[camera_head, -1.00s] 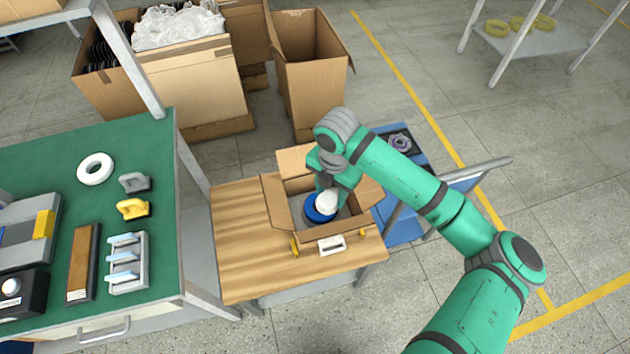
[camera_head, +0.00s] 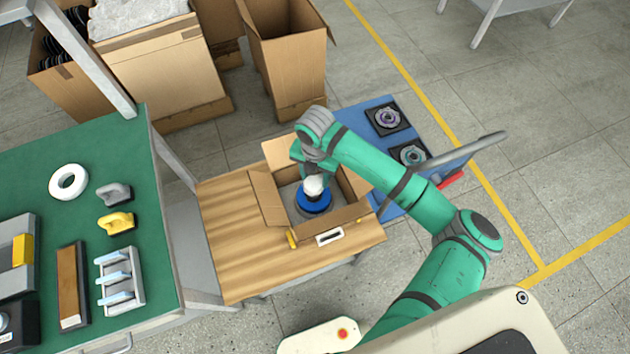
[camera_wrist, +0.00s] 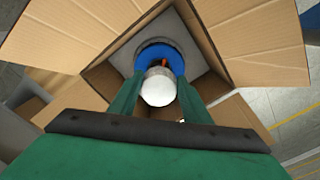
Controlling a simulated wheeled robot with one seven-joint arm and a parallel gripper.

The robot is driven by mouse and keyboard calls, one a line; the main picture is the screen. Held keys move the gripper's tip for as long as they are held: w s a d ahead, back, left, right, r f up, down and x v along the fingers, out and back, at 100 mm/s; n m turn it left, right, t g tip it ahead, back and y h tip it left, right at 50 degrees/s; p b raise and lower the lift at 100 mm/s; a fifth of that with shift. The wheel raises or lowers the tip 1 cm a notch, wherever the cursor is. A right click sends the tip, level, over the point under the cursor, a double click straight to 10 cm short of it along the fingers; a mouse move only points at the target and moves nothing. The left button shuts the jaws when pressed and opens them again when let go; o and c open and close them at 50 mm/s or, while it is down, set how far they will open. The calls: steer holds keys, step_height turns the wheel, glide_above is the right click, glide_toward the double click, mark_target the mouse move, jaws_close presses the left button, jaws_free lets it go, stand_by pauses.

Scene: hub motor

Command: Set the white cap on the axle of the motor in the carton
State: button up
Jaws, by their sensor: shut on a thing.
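The white cap (camera_head: 314,186) is between the fingers of my gripper (camera_head: 315,178), which is shut on it. In the wrist view the cap (camera_wrist: 159,87) shows as a pale round top between the two green fingers of my gripper (camera_wrist: 158,90). The blue motor (camera_head: 313,204) lies in the open carton (camera_head: 345,212), directly below the cap; it shows as a blue ring in the wrist view (camera_wrist: 160,52). The axle is hidden by the cap. I cannot tell whether the cap touches the motor.
The carton stands on a wooden table (camera_head: 235,235) with its flaps folded out. A green bench (camera_head: 150,235) with a white ring (camera_head: 68,182) and tools is at left. A blue cart (camera_head: 362,118) with dark motor parts stands behind right. Tall cartons (camera_head: 290,70) stand behind.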

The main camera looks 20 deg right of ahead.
mark_target(315, 179)
step_height(315, 179, down, 4)
steer(key=shift+r, duration=0.25)
steer(key=o, duration=1)
steer(key=shift+o, duration=0.2)
step_height(315, 179, up, 12)
steer(key=shift+r, duration=0.1)
